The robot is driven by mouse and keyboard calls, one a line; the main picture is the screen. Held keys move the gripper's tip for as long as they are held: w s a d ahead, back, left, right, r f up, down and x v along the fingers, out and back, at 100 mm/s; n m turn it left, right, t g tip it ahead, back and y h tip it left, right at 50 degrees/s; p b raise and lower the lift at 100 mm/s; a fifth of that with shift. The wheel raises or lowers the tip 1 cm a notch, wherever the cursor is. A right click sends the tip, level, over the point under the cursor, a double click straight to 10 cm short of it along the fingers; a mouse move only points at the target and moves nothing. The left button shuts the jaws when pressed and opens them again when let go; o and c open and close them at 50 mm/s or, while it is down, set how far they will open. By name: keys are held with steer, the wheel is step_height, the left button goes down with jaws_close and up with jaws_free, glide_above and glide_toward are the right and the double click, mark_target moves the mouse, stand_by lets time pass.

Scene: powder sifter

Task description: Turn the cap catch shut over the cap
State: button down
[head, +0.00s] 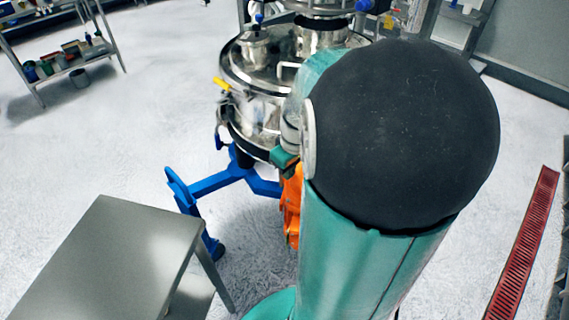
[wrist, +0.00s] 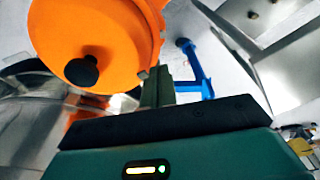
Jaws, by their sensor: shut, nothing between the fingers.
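In the wrist view my gripper (wrist: 155,75) shows as two dark green fingers close together, with nothing between them. Their tips are beside the lower right edge of a large orange round part (wrist: 95,35) with a black knob (wrist: 81,71). I cannot tell whether they touch it. An orange part (head: 291,207) also shows in the head view, partly hidden behind my arm. The steel sifter (head: 262,70) stands beyond my arm, its right side covered. I cannot pick out the cap or its catch with certainty in either view.
The sifter stands on a blue frame (head: 212,183). A yellow handle (head: 221,84) sticks out at its left. A grey metal table (head: 120,262) is at the front left. A shelf (head: 66,66) with small containers stands at the back left. The pale floor between them is clear.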

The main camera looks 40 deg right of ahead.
steer(key=shift+f, duration=0.25)
steer(key=shift+f, duration=0.35)
steer(key=shift+f, duration=0.4)
